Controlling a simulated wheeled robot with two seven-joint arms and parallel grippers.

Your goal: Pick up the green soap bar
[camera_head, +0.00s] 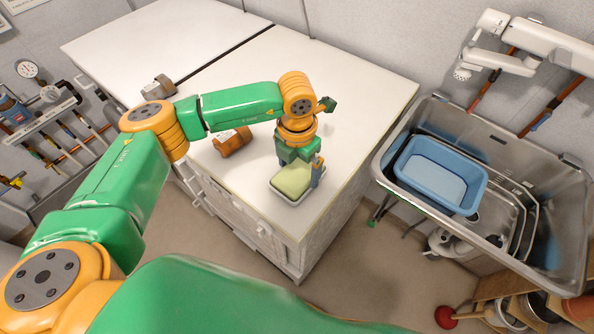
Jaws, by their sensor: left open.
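The green soap bar (291,181) is pale green and lies in a shallow light-rimmed dish (292,202) near the front right corner of the white counter. My left gripper (302,171) is directly above the soap and points down at it. Its fingers are open, one at the soap's right side and one toward its back left. I cannot tell whether the fingers touch the soap. The gripper body hides the soap's far edge. My right gripper is not in view.
The white counter (345,95) is mostly clear. To the right, a metal sink (555,190) holds a blue basin (440,177).

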